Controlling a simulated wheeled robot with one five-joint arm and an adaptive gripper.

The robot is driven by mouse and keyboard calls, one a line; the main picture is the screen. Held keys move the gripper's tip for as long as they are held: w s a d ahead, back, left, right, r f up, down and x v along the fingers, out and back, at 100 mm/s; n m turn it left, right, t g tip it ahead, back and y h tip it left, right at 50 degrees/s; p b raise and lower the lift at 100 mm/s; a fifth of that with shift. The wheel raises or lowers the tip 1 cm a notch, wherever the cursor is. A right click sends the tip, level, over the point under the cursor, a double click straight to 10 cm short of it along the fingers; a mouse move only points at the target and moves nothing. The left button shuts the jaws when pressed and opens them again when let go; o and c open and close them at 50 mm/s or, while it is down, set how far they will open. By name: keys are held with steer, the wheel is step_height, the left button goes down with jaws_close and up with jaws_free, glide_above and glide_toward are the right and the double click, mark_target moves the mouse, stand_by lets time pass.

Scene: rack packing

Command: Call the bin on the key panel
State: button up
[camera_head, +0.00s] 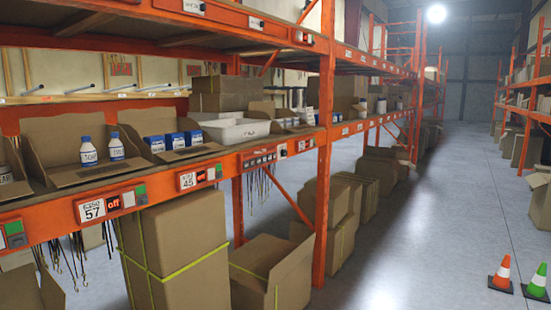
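A small panel with a row of dark keys (258,160) is on the orange shelf beam, left of the upright post. A small pale label and a red-and-white piece sit just right of it. Farther left on the beam are a label reading 57 (91,209) with a red "off" display and red and green buttons, and a label reading 45 (187,181) with a red display. Cardboard bins on the shelf hold white bottles with blue caps (88,152) and blue boxes (173,143). A white bin (235,131) stands behind the keys. My gripper is not in view.
Tall cardboard boxes (176,253) and an open carton (272,270) stand under the shelf. A clear grey aisle (420,230) runs right of the rack. Orange (502,275) and green (537,283) cones stand at the lower right.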

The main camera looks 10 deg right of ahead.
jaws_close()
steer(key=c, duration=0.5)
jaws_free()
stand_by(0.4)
